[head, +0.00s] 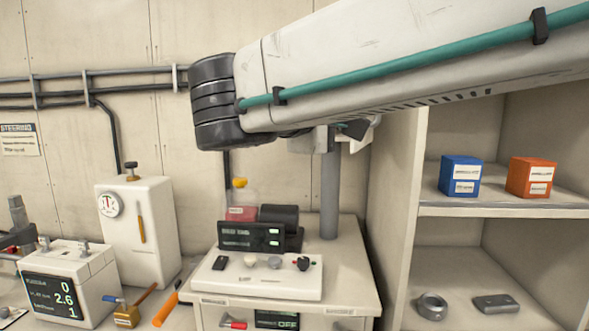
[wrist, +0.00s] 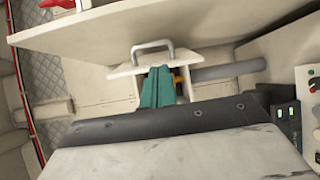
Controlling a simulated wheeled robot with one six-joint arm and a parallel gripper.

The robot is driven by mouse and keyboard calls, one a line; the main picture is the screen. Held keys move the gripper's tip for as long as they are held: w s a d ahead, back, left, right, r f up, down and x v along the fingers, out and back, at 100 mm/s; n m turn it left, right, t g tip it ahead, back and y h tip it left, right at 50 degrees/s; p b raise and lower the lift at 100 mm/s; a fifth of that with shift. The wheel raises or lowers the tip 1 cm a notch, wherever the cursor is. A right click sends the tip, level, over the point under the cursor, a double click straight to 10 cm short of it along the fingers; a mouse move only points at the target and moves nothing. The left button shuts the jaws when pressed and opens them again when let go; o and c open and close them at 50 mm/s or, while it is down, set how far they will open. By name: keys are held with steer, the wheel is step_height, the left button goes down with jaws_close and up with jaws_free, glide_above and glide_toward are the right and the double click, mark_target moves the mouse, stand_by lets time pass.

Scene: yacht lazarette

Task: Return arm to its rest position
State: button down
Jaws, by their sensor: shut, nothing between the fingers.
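My arm (head: 400,65) reaches in from the upper right of the head view, and its dark ribbed joint (head: 215,102) is at the left end. My gripper (wrist: 157,88) shows in the wrist view as two teal fingers close together, shut and empty. In the head view most of the wrist is hidden behind the arm link; only a small dark teal part shows below it. A white panel with a grey handle (wrist: 152,47) lies beyond the fingers in the wrist view.
A bench with a white control panel (head: 225,277), a grey post (head: 330,190) and a bottle (head: 240,205) stands below the arm. Shelves at right hold a blue box (head: 460,177), an orange box (head: 531,178) and a metal ring (head: 432,306). A white gauge unit (head: 150,225) stands at left.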

steer(key=s+d+f+g+y, duration=0.2)
steer(key=s+d+f+g, duration=0.15)
steer(key=f, duration=0.55)
steer(key=s+d+f+g+y, duration=0.3)
steer(key=d+f+g, duration=0.1)
steer(key=f, duration=0.5)
steer(key=s+d+f+m+g+y, duration=0.1)
steer(key=s+d+f+m+y, duration=0.2)
steer(key=s, duration=0.4)
steer(key=s+d+f+m+g+y, duration=0.2)
steer(key=s+d+f+m+y, duration=0.2)
steer(key=s+f+m, duration=0.2)
steer(key=shift+s+f, duration=0.9)
steer(key=shift+f, duration=0.05)
steer(key=shift+g, duration=0.25)
